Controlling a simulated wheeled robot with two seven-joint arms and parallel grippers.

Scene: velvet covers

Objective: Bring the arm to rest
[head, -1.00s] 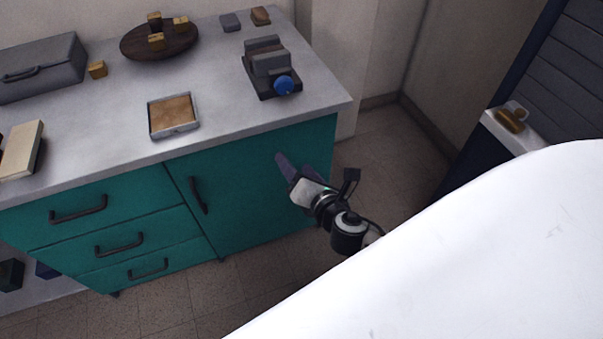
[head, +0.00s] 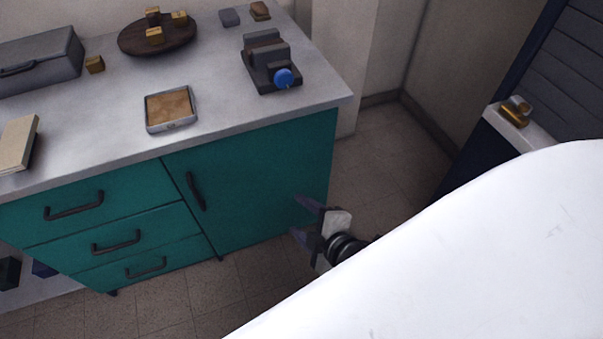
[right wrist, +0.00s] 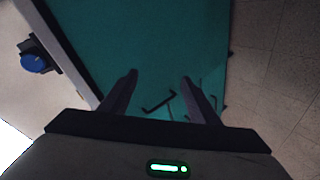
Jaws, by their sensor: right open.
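My right gripper (head: 299,217) is in front of the teal cabinet (head: 265,165), below the worktop's right end. Its two fingers are apart with nothing between them. In the right wrist view the open fingers (right wrist: 160,80) point toward the teal cabinet front (right wrist: 180,40), with black handles visible beyond them. Most of my right arm is hidden behind a large white surface in the lower right of the head view. My left gripper does not show.
The grey worktop (head: 100,130) carries a vice-like block with a blue knob (head: 283,78), a framed tray (head: 170,126), a round dark board (head: 185,38) and a grey case (head: 40,62). A ledge (head: 541,137) with a brass item (head: 514,115) stands right. Floor (head: 375,150) between is clear.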

